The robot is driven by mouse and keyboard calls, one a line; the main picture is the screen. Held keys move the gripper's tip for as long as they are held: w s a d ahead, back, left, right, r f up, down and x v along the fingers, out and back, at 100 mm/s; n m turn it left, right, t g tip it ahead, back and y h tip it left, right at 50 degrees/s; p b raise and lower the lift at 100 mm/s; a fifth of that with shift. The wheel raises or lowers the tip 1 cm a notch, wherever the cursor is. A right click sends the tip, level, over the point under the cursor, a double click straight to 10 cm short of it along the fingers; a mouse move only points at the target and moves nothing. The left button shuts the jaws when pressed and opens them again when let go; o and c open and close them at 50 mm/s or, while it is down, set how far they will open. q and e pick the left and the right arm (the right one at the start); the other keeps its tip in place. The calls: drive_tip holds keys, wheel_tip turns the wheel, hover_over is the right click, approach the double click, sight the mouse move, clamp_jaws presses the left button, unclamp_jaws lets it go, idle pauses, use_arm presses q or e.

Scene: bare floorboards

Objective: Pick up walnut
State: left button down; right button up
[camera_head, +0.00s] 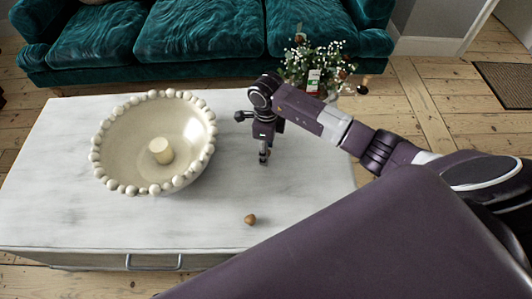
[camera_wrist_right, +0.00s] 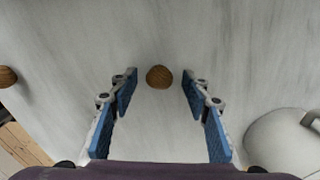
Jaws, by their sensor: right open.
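The walnut (camera_wrist_right: 159,76), round, brown and faintly ridged, lies on the pale marbled tabletop (camera_wrist_right: 150,30). In the right wrist view it is centred just beyond the open fingertips of my right gripper (camera_wrist_right: 158,78). The fingers have blue pads, stand apart on either side, and hold nothing. In the head view my right gripper (camera_head: 264,155) points down over the table, right of the bowl; a bit of brown shows by its fingertips, mostly hidden. My left gripper is not in view.
A second smooth brown nut (camera_head: 250,219) lies nearer the table's front edge; it also shows at the wrist view's left edge (camera_wrist_right: 7,77). A beaded cream bowl (camera_head: 120,170) holding a candle (camera_head: 161,150) stands left. A flowering plant (camera_head: 318,65) and green sofa (camera_head: 200,35) are behind.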

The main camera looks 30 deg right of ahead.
drive_tip(key=shift+c, duration=0.6)
drive_tip(key=c, duration=0.8)
drive_tip(key=shift+o, duration=0.2)
drive_tip(key=shift+r, duration=0.1)
